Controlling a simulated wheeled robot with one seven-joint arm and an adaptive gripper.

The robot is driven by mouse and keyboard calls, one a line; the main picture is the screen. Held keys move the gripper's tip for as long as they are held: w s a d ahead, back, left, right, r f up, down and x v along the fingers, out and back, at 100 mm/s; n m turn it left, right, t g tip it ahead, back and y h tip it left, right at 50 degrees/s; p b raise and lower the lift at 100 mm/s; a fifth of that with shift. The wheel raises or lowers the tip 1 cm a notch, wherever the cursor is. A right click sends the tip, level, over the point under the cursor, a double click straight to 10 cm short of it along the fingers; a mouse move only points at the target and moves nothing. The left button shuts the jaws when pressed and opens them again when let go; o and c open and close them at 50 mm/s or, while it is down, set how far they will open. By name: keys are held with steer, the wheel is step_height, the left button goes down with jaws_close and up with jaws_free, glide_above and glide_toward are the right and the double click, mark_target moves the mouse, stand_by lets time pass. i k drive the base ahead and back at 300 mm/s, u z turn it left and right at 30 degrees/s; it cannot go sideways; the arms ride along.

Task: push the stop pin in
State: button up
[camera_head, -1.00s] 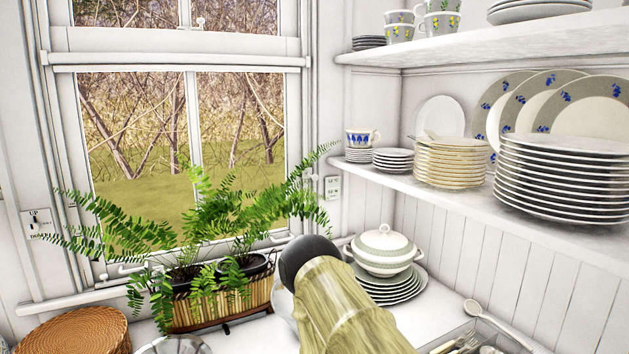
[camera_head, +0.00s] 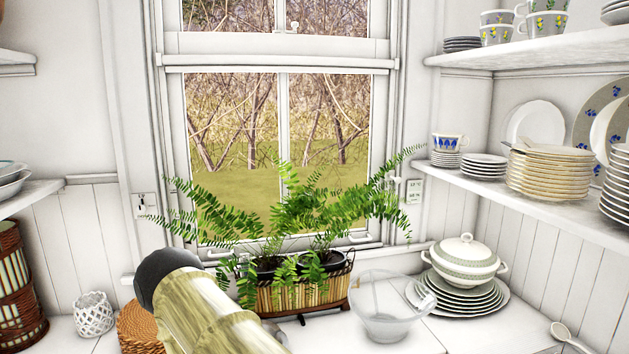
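I cannot make out a stop pin for certain. The white sash window (camera_head: 278,62) stands ahead, with a small pale fitting (camera_head: 294,26) on its upper sash. A small plate (camera_head: 144,205) with a dark mark is on the wall left of the window. Another small labelled plate (camera_head: 413,191) is on the right side. Part of my arm, yellowish with a dark rounded end, rises at lower left, in front of the counter. My gripper is not visible.
A fern planter (camera_head: 300,297) stands on the counter below the window. A clear bowl (camera_head: 382,325), a lidded tureen (camera_head: 465,258) on stacked plates and a spoon (camera_head: 570,338) are to its right. A woven basket (camera_head: 138,330) and a white holder (camera_head: 93,313) are left. Shelves (camera_head: 545,200) carry dishes.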

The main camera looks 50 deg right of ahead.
mark_target(398, 180)
steer(key=u, duration=0.35)
steer(key=k, duration=1.15)
steer(key=z, duration=1.6)
steer(key=i, duration=1)
steer(key=u, duration=0.05)
